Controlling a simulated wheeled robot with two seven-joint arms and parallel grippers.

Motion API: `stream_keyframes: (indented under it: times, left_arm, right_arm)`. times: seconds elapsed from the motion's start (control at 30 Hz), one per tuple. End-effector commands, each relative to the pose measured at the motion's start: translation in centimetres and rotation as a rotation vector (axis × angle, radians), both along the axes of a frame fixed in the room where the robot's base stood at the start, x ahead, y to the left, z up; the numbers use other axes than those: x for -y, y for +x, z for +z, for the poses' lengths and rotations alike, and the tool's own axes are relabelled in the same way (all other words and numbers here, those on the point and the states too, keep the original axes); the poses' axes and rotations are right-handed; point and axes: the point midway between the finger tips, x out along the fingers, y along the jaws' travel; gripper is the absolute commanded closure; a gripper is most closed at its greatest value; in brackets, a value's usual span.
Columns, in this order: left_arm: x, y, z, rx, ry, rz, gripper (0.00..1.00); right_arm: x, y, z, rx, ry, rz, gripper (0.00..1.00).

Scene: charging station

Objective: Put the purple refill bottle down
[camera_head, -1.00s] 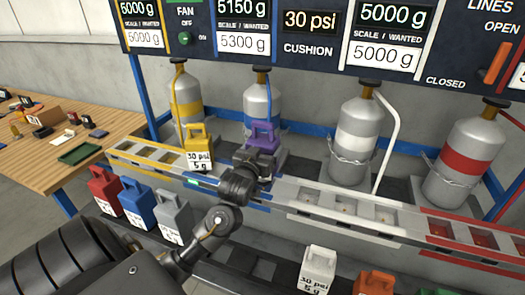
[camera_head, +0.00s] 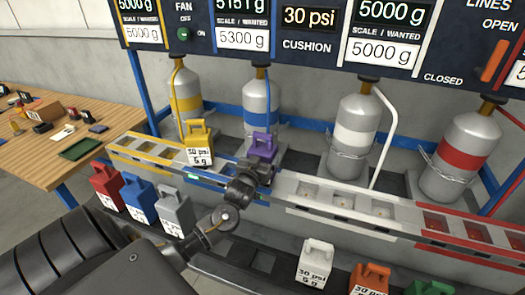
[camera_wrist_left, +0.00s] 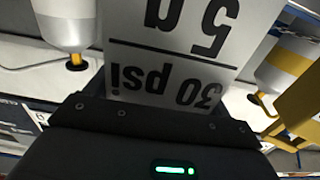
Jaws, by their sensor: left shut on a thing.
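The purple refill bottle (camera_head: 264,144) is in my left gripper (camera_head: 262,158), in front of the blue-banded cylinder and over the blue section of the rail. Its lower part is hidden behind the gripper and wrist in the head view. In the left wrist view its label (camera_wrist_left: 180,45), reading "30 psi 5 g" upside down, fills the space beyond the gripper body (camera_wrist_left: 150,125). The fingertips are hidden there. I cannot tell whether the bottle touches the rail. My right gripper is not in view.
A yellow bottle (camera_head: 199,142) stands on the rail's yellow section, left of my gripper. Blue-banded (camera_head: 261,105) and white-banded (camera_head: 354,125) cylinders stand behind the rail. Red (camera_head: 106,186), blue (camera_head: 139,201), grey (camera_head: 174,210), white (camera_head: 315,263) and orange (camera_head: 370,280) bottles stand lower in front.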

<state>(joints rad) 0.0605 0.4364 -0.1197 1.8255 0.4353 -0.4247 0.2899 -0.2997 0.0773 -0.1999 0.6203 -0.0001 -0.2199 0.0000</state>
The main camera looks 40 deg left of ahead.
Motion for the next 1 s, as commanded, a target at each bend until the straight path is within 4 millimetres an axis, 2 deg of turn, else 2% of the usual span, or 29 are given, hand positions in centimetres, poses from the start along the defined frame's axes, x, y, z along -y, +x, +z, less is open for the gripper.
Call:
stream_keyframes:
  times: [0.27, 0.3, 0.4, 0.43, 0.73, 0.87, 1.0]
  left_arm:
    - [0.0, 0.0, 0.1, 0.008, 0.001, 0.0, 0.89]
    - [0.0, 0.0, -0.2, 0.0, 0.0, 0.0, 0.16]
    - [0.0, 0.0, -0.2, 0.0, 0.0, 0.0, 0.03]
    - [0.0, 0.0, -0.2, 0.0, 0.0, 0.0, 0.0]
    - [0.1, -0.3, -0.1, -0.001, 0.0, -0.001, 0.0]
    - [0.8, -2.1, -0.3, -0.001, -0.003, -0.001, 0.0]
    - [1.8, -4.9, -0.3, -0.002, -0.002, -0.001, 0.0]
  right_arm:
    - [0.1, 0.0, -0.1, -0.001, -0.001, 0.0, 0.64]
    - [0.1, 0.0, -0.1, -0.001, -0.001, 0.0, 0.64]
    - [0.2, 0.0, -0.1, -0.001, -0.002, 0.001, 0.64]
    - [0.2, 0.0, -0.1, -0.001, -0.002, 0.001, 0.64]
    - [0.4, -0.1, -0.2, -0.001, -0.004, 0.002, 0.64]
    - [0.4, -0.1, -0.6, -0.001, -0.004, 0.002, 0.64]
    - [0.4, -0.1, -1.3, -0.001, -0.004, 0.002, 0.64]
